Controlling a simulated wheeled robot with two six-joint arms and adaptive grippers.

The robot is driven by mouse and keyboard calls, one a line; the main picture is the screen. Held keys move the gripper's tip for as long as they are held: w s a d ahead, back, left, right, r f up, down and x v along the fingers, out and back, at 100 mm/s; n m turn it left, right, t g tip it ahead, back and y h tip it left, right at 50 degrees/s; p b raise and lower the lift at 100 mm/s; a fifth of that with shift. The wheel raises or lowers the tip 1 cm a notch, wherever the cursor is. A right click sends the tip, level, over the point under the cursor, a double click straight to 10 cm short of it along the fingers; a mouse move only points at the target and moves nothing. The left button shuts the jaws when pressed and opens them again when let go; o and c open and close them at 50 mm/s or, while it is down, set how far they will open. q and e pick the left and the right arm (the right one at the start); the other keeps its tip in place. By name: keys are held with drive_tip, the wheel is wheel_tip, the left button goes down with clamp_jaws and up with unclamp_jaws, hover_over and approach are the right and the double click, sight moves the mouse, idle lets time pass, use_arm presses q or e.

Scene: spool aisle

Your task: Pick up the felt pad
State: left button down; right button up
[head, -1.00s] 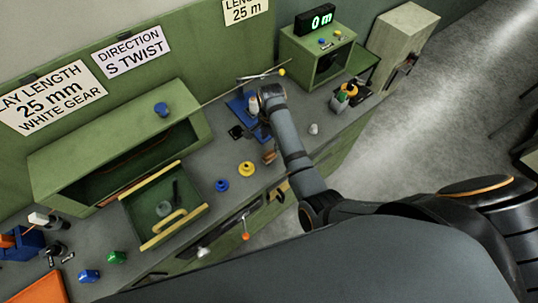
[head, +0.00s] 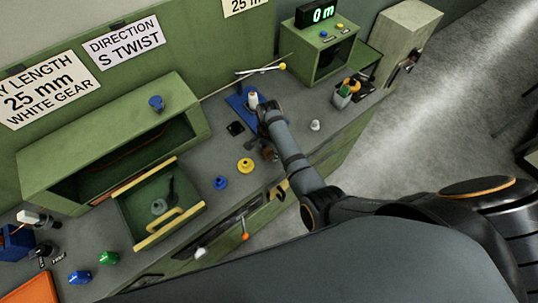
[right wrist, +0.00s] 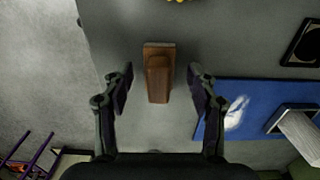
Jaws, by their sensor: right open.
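A brown wooden block with a narrower raised grip, which I take to be the felt pad (right wrist: 158,85), lies on the grey bench top in the right wrist view. My right gripper (right wrist: 160,88) is open, with one finger on each side of the block and a gap on both sides. In the head view my right gripper and wrist (head: 268,118) are over the bench near its front edge and hide most of the block. Any felt underneath cannot be seen. My left gripper is not in view.
A blue base (right wrist: 235,97) with a white item lies close to the right finger. A black square dish (head: 236,128), a yellow knobbed piece (head: 245,166) and a blue one (head: 221,182) stand nearby. An open green drawer (head: 128,218) is to the left. The bench front edge is close.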

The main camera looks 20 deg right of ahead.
sight(271, 150)
drive_tip(key=shift+s+r, duration=0.1)
drive_tip(key=shift+r, duration=0.05)
drive_tip(key=c, duration=0.4)
clamp_jaws()
drive_tip(key=shift+r, duration=0.55)
drive_tip(key=r, duration=0.3)
drive_tip(key=shift+s+d, duration=0.3)
drive_tip(key=shift+s, duration=0.1)
drive_tip(key=s+d+r, duration=0.6)
drive_tip(key=s+r, duration=0.3)
drive_tip(key=s, duration=0.2)
drive_tip(key=shift+s+d+p, duration=0.15)
drive_tip(key=shift+d+p, duration=0.15)
drive_tip(key=shift+p, duration=0.05)
